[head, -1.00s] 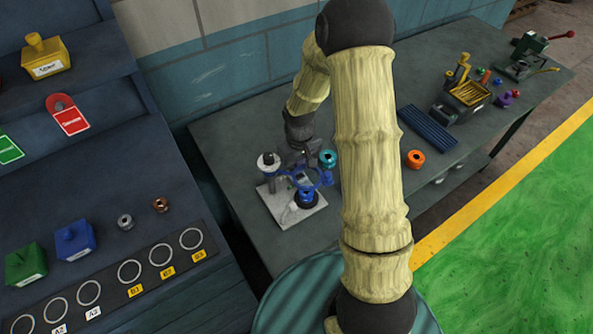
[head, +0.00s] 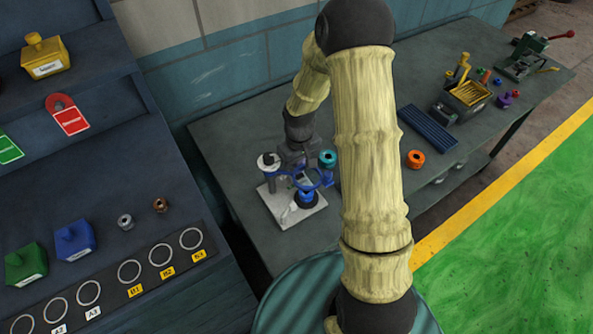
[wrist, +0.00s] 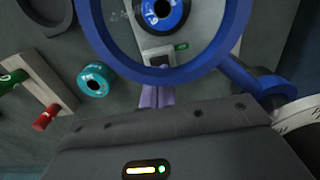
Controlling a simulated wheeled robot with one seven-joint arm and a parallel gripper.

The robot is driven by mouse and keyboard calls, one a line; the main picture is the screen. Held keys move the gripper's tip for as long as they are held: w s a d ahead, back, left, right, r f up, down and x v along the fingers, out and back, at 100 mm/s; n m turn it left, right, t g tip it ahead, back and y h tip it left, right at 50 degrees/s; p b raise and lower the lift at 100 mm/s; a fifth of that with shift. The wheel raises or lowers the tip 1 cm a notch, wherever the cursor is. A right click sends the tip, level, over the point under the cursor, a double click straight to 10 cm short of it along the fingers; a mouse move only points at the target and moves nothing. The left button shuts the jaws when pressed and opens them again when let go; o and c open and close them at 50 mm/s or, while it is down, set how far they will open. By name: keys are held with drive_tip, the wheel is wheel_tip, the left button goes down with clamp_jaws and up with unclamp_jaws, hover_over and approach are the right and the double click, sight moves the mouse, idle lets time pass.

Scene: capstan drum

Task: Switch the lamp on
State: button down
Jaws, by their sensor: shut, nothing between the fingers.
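A blue ring on an arm, apparently the lamp's head (head: 307,189), stands over a pale base plate (head: 283,217) on the bench. In the wrist view the blue ring (wrist: 150,73) fills the upper middle, its arm running off to the right. Through the ring show a blue and black spool (wrist: 178,18) and a small grey box with a green mark (wrist: 160,55), possibly a switch. My gripper (head: 299,163) is just behind the ring in the head view. In the wrist view its pale purple fingers (wrist: 156,97) are together and empty, their tips hidden at the ring's lower edge.
A teal spool (head: 327,158) and a black-and-white cylinder (head: 268,161) stand close to my gripper. An orange spool (head: 415,159) and a ribbed blue tray (head: 428,128) lie further right. A sloped dark rack (head: 120,180) stands at left.

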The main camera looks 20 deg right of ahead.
drive_tip(key=shift+f+b, duration=0.6)
drive_tip(key=shift+f, duration=0.35)
idle(0.5)
drive_tip(key=shift+r, duration=0.1)
drive_tip(key=shift+r+p, duration=2.95)
drive_tip(key=shift+r, duration=0.55)
